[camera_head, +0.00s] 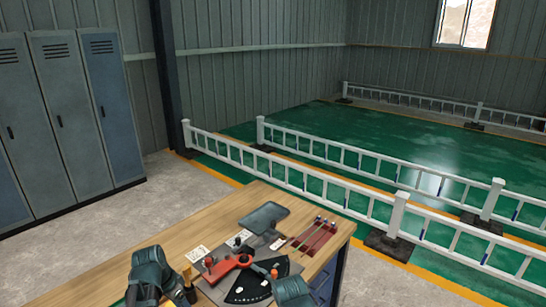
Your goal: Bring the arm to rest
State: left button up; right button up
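Two dark teal, jointed shapes reach into the bottom of the head view and look like my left gripper (150,275) and my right gripper (290,290). Their fingers cannot be made out, so I cannot tell whether they are open or shut. The left one is over the wooden bench top (95,289), beside a small yellow and dark part. The right one is at the near edge of a black fan-shaped plate (248,287) with pale marks. A red lever (228,266) lies across the plate's left side.
A dark grey pad-like object (264,217) lies toward the bench's back corner. A red tray (317,238) with thin rods stands right of it. White labels (197,253) lie nearby. Grey lockers (68,115) stand at left, and white railings (295,178) enclose a green floor.

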pick_arm(q)
jog(key=s+d+f+n+y, duration=0.1)
jog(key=s+d, duration=0.4)
jog(key=d, duration=0.5)
jog(key=s+d+n+g+y+b, duration=0.1)
jog(key=s+d+n+y, duration=0.1)
jog(key=s+d, duration=0.4)
jog(key=d, duration=0.4)
jog(key=shift+s+f+g, duration=0.15)
jog(key=shift+f+g, duration=0.15)
jog(key=shift+f, duration=0.05)
dwell(0.6)
